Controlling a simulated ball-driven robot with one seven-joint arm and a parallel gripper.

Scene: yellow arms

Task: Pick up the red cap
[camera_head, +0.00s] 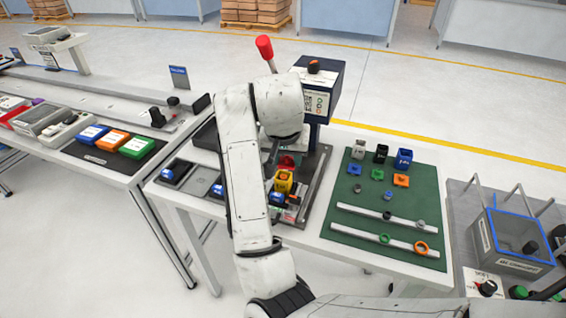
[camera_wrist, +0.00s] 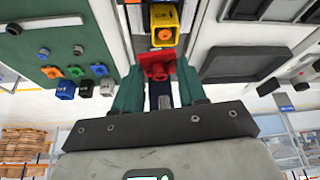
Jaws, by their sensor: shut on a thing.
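The red cap (camera_wrist: 157,66) sits between the green fingertips of my gripper (camera_wrist: 158,82) in the wrist view. The fingers are shut on it from both sides. In the head view the red cap (camera_head: 287,161) shows just right of my arm, above a yellow block (camera_head: 283,181) in the picture. The yellow block (camera_wrist: 165,28) has a round orange opening and lies just beyond the cap in the wrist view. My arm hides most of the gripper in the head view. Whether the cap is clear of the surface below cannot be told.
A dark press-like machine (camera_head: 320,85) with a red-knobbed lever (camera_head: 264,47) stands behind the work spot. A green mat (camera_head: 385,205) with several small blocks and rings lies to the right. Blue, orange and green boxes (camera_head: 114,141) lie left.

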